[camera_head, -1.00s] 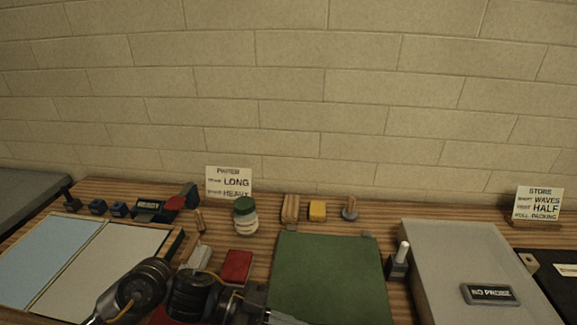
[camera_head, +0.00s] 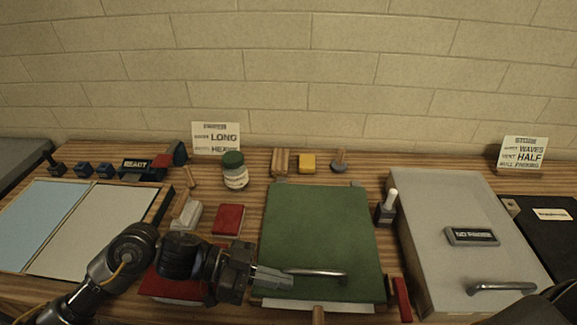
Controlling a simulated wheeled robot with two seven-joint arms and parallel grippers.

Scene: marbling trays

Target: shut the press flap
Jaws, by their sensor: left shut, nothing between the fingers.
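The press flap (camera_head: 318,225) is a green panel in the middle of the table, with hinge tabs along its back edge and a metal bar handle (camera_head: 320,273) near its front edge. It lies low over a pale layer showing at its front; I cannot tell whether a small gap remains. My left gripper (camera_head: 286,280) is shut and empty over the flap's front left part, its tips at the left end of the handle. Whether they touch is unclear. My right gripper is not in view.
A grey box (camera_head: 440,210) with a handle stands to the right. A red block (camera_head: 401,298) and a holder with a white-topped tool (camera_head: 386,210) are beside the flap. A jar (camera_head: 235,172) and red pads (camera_head: 228,219) are to its left, a two-part tray (camera_head: 170,205) further left.

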